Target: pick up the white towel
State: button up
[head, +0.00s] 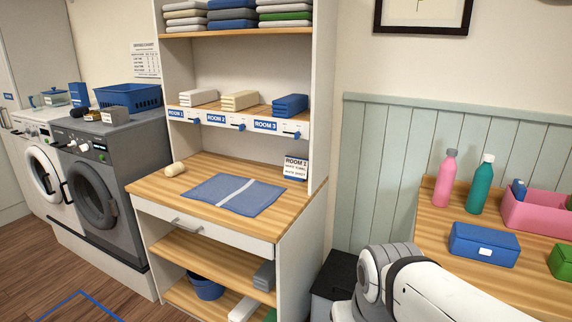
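A folded white stack (199,97), which looks like towels, lies on the middle shelf above the ROOM 1 label. Beside it are a cream folded stack (240,100) over ROOM 2 and a blue one (290,105) over ROOM 3. A small cream roll (175,169) lies on the wooden counter, left of a flat blue cloth (234,193) with a white stripe. A white folded item (243,309) is low down on the bottom shelf. My white arm shows at the bottom right; my gripper is not in view.
The wooden counter (285,195) has bare room around the blue cloth. A ROOM 1 card (296,167) stands at its right end. Washing machines (96,190) are left. A right-hand table (455,225) holds bottles and boxes. A dark bin (333,285) stands between.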

aim_at(199, 97)
jog(key=u, duration=1.9)
jog(key=i, duration=4.3)
jog(key=z, duration=0.9)
